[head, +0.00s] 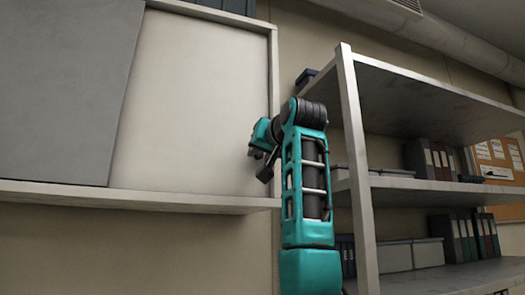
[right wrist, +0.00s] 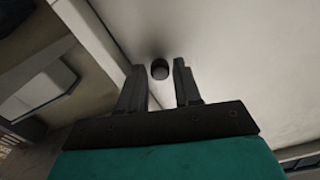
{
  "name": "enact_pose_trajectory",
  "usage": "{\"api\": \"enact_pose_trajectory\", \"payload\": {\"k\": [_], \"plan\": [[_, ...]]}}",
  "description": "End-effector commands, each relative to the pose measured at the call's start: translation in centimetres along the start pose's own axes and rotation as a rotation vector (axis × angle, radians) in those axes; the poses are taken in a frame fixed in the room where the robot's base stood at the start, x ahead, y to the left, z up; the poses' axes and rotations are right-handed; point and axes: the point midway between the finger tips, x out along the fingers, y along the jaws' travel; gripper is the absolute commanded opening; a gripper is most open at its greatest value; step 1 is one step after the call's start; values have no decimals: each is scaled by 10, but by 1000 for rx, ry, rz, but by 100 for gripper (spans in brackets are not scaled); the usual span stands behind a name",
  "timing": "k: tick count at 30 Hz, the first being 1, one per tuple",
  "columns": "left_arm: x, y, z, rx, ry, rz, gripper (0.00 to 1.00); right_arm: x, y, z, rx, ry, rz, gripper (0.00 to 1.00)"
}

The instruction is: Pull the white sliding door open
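The white sliding door (head: 195,105) is a flat pale panel in the wall cabinet in the head view, beside a grey panel at its left. In the right wrist view the pale door surface (right wrist: 235,55) fills the upper right, with a small round dark handle or recess (right wrist: 159,70) on it; I cannot tell which. My right gripper (head: 262,165) is at the right part of the door. In the right wrist view its two fingers (right wrist: 159,80) are apart, one on each side of the round dark spot, with nothing visibly gripped. Contact with the door cannot be told. My left gripper is not in view.
The grey panel (head: 65,85) covers the cabinet's left part. The cabinet's bottom ledge (head: 140,199) runs below the door. A metal shelf rack (head: 358,170) with binders (head: 430,160) and boxes stands close to the right of my right arm.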

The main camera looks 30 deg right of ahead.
Motion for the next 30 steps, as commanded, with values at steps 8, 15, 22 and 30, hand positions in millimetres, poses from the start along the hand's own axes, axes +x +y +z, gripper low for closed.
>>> {"api": "enact_pose_trajectory", "payload": {"k": [8,15,22,30], "plan": [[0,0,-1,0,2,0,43,0,0,0,0,0,0,11],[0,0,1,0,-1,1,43,0,0,0,0,0,0,0],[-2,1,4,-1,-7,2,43,-1,0,0,0,0,0,0],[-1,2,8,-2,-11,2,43,-6,-4,1,0,1,-1,0]]}}
